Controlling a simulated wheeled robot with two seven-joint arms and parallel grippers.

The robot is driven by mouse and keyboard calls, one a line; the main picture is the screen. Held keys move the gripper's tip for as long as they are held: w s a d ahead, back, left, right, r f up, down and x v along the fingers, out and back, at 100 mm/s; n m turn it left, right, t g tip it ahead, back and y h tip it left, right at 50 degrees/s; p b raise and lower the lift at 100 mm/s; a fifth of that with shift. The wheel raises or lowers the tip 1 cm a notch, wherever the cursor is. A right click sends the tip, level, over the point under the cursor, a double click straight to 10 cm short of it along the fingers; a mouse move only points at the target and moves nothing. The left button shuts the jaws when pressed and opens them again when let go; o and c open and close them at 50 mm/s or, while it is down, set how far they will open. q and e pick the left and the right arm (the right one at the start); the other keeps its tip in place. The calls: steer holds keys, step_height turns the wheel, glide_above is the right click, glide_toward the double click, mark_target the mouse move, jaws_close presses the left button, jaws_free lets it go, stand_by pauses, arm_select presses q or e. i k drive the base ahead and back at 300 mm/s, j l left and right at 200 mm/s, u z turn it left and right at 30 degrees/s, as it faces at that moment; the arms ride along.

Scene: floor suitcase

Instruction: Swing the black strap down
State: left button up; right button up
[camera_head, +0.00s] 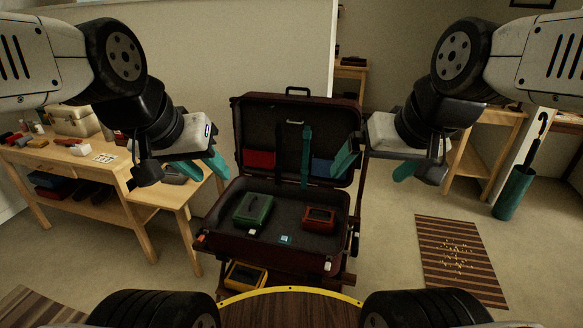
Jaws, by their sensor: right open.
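The open dark red suitcase (222,243) stands in front of me with its lid (343,120) raised. A black strap (280,150) hangs on the inside of the lid, left of a teal strap (306,158); it is dark against the lining and hard to make out. My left gripper (212,175) is left of the lid, its teal fingers apart and nothing seen between them. My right gripper (368,172) is at the lid's right side, open and empty; its left finger overlaps the lid's right edge in the picture. I cannot tell whether it touches the lid.
A green case (253,210) and a red box (319,219) lie in the suitcase base. Red (260,159) and blue (323,168) items are in the lid. A yellow-black box (246,276) sits below. A wooden table (120,180) is left; a striped rug (460,260) is right.

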mark_target(278, 169)
steer(key=i+j, duration=0.35)
steer(key=i, duration=0.2)
steer(key=i+j+z, duration=0.15)
steer(key=i+j, duration=0.2)
steer(key=i, duration=0.2)
